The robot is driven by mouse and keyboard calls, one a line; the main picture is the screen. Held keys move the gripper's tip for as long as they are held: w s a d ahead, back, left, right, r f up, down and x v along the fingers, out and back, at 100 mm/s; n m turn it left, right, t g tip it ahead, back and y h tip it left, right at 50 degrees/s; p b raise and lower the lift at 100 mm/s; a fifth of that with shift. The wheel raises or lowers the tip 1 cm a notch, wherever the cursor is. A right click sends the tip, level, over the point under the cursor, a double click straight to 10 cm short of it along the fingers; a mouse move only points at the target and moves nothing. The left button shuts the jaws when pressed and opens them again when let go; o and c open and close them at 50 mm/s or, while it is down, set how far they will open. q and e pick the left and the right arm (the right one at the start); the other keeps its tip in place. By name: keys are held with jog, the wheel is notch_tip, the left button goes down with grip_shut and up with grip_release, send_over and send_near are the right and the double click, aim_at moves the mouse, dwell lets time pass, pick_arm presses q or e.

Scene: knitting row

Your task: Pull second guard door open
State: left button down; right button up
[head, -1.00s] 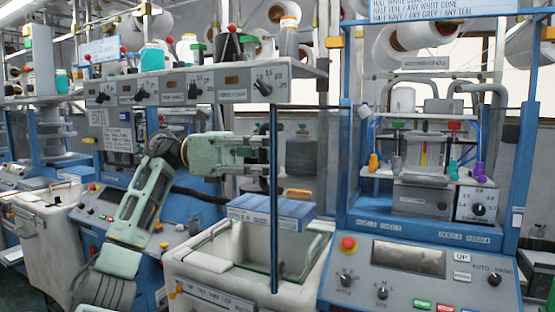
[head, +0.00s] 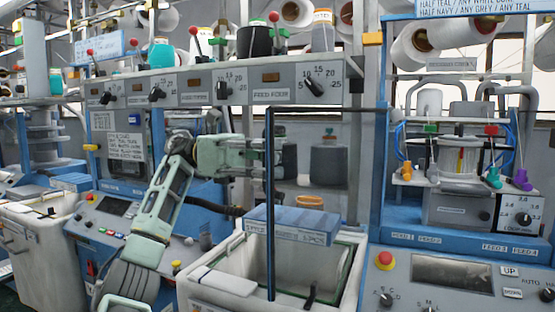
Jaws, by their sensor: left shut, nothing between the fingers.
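A clear guard door with a thin dark frame (head: 270,205) stands at mid-picture in the head view. Its upright edge rises in front of the white bin, and its top bar runs right towards the blue machine frame. It appears swung out from the machine. I cannot tell from the picture whether it is the second door. My left gripper (head: 256,155) is pale green and reaches from the left to just left of the upright edge, with its fingers shut and empty. The fingertips are close to the edge; contact is unclear. My right gripper is out of view.
A white bin (head: 213,283) with a blue labelled block (head: 296,224) stands below the door. A grey shelf (head: 200,85) with dials spans above my left arm. A control panel with a red button (head: 385,260) is at right.

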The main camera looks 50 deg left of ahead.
pick_arm(q)
jog(key=c, duration=2)
grip_release()
jog(key=shift+s, duration=0.45)
jog(key=shift+c, duration=0.2)
jog(key=shift+w, duration=0.15)
jog(key=v, duration=0.7)
jog(key=shift+w+a, duration=0.2)
jog(key=shift+f, duration=0.1)
